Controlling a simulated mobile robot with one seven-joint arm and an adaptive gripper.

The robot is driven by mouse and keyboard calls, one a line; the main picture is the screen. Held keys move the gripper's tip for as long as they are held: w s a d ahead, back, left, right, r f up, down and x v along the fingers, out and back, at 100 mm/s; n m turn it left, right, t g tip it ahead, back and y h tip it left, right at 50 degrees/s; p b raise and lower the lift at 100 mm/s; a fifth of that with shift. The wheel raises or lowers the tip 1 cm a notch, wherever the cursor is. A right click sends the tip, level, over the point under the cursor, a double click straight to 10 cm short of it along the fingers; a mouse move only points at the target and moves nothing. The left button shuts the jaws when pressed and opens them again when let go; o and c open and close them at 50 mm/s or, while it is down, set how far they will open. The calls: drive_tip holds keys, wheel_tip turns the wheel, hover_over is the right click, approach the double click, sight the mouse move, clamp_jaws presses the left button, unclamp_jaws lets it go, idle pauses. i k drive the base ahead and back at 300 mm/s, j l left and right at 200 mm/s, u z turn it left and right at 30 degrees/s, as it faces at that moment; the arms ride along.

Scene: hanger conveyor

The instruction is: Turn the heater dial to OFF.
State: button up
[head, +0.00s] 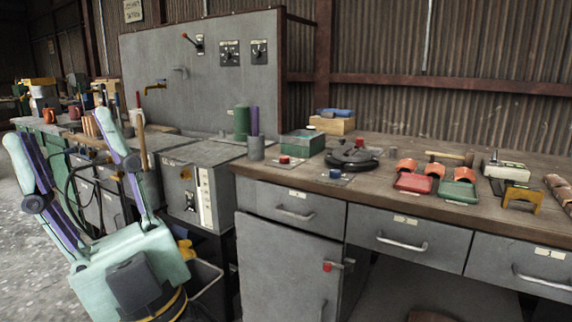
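A grey upright panel stands at the back in the head view. It carries two dark plates with dials, a left dial plate (229,53) and a right dial plate (259,51). Their labels and pointer settings are too small to read, so I cannot tell which one is the heater dial. A lever switch with a red knob (186,36) is to their left on the same panel. A grey box below has a small dark control (190,201) on its front; its marking is also unreadable. My mint and purple arm links show at lower left, apart from the panel. I cannot make out my gripper.
A green cylinder (241,123) and a purple cylinder (254,121) stand below the panel. A brass tap (156,86) juts out at the panel's left. Grey floor (25,270) is open at left.

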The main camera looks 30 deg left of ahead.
sight(284, 160)
drive_tip(key=i+j, duration=0.15)
drive_tip(key=j, duration=0.2)
drive_tip(key=i+j, duration=0.15)
drive_tip(key=j, duration=0.2)
drive_tip(key=i+j, duration=0.15)
drive_tip(key=j, duration=0.2)
drive_tip(key=i+j, duration=0.15)
drive_tip(key=j, duration=0.2)
drive_tip(key=i+j, duration=0.1)
drive_tip(key=j, duration=0.25)
drive_tip(key=i, duration=0.9)
drive_tip(key=j+u, duration=0.05)
